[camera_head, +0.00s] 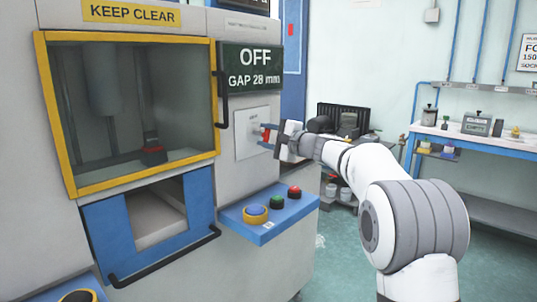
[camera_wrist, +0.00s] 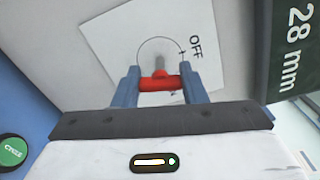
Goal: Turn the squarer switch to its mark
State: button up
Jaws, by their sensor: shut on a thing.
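The squarer switch (camera_wrist: 160,82) is a red bar handle on a grey stem, in front of a white plate (camera_wrist: 115,45) on the machine's front. My gripper (camera_wrist: 158,88) is shut on it, with one blue finger at each end of the red bar. In the wrist view the plate carries a thin drawn arc with a small tick near the word OFF (camera_wrist: 196,47). The bar lies nearly level across that view. In the head view my gripper (camera_head: 268,135) reaches the plate (camera_head: 252,145) from the right, and the handle shows only as a small red spot.
A dark display (camera_head: 252,70) above the plate reads OFF and GAP 28 mm. Below sits a blue button box (camera_head: 266,228) with blue, green and red buttons. A yellow-framed window (camera_head: 130,110) is at left. A blue workbench (camera_head: 490,143) stands at right.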

jog(key=shift+a+f+n+b, duration=0.1)
jog(key=shift+f+n+b, duration=0.1)
jog(key=shift+n+b, duration=1.5)
jog(key=shift+o, duration=0.2)
jog(key=shift+r, duration=0.1)
jog(key=shift+c, duration=0.2)
jog(key=o, duration=1)
jog(key=v, duration=0.8)
jog(key=shift+b, duration=0.3)
jog(key=shift+a, duration=0.1)
